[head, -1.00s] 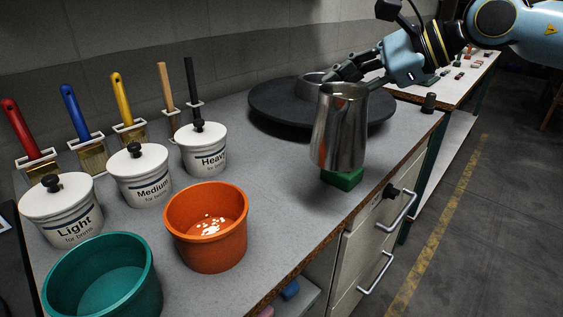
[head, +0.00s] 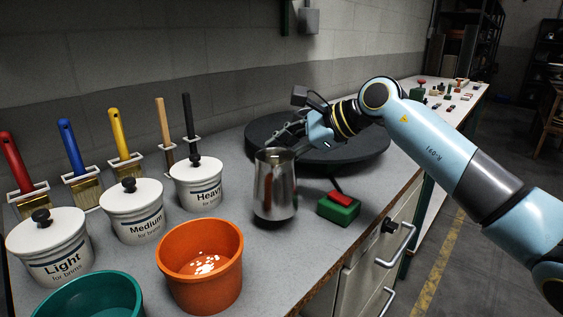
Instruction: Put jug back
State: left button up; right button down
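The metal jug (head: 276,188) is upright over the grey bench, left of a green block (head: 338,209). I cannot tell whether its base touches the bench or hangs just above it. My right gripper (head: 293,142) is behind the jug's rim, at its handle side. It appears shut on the jug's handle, though the jug and the fingers partly hide the grasp. My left gripper is not in view.
A dark round turntable (head: 350,150) is behind the jug. Lidded pots marked Light (head: 52,250), Medium (head: 135,212) and Heavy (head: 197,186) stand left, before several brushes. An orange tub (head: 200,262) and a teal tub (head: 95,300) are in front. A red piece (head: 339,198) lies on the green block.

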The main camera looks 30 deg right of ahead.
jog(key=shift+f, duration=1.5)
jog(key=shift+f, duration=0.1)
jog(key=shift+f, duration=0.15)
jog(key=c, duration=1.5)
grip_release()
jog(key=shift+s+d+r, duration=0.15)
jog(key=shift+r, duration=0.2)
jog(key=v, duration=1.1)
jog(key=shift+s+d+r, duration=0.1)
jog(key=shift+s+r, duration=0.05)
jog(key=shift+s, duration=0.1)
